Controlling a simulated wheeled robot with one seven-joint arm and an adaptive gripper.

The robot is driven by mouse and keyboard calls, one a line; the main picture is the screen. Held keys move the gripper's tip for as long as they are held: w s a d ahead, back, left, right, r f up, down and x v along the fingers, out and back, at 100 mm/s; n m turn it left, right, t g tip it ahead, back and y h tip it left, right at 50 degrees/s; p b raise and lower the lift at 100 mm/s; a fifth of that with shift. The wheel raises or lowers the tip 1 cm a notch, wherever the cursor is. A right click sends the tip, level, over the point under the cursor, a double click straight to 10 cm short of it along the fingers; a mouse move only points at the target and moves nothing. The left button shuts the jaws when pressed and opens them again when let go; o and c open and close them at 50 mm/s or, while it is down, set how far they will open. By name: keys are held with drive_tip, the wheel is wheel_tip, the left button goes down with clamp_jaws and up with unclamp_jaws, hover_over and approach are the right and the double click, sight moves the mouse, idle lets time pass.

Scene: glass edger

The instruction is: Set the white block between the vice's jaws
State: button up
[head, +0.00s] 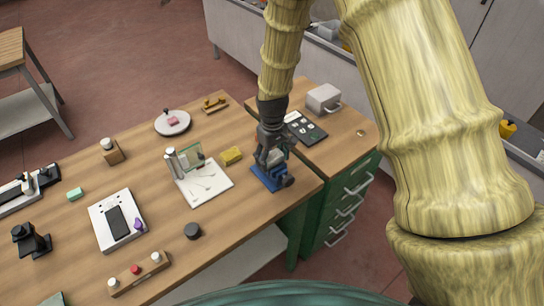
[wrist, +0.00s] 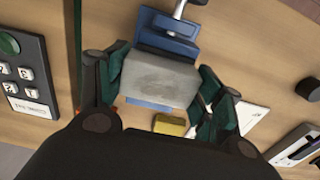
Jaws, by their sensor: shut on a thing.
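The white block (wrist: 158,78), greyish in the wrist view, is held between the green fingers of my gripper (wrist: 160,88). The blue vice (wrist: 168,44) lies beyond and beneath the block, with its handle at the top of that view. More blue shows past the block's near edge. In the head view, my gripper (head: 272,155) points down over the vice (head: 268,178) near the bench's right end. There the block is mostly hidden by my gripper. I cannot tell whether the block is between the jaws or just above them.
A yellow sponge (head: 231,155) lies left of the vice. A white board (head: 207,187) with an upright glass piece is further left. A dark keypad panel (head: 305,128) and a grey box (head: 323,98) are behind on the right. A dark puck (head: 192,231) stands near the front edge.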

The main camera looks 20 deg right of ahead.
drive_tip(key=shift+f+b, duration=0.45)
drive_tip(key=shift+f, duration=0.65)
drive_tip(key=o, duration=1.1)
drive_tip(key=shift+r, duration=0.1)
wheel_tip(320, 180, up, 12)
drive_tip(key=shift+f, duration=0.1)
idle(0.3)
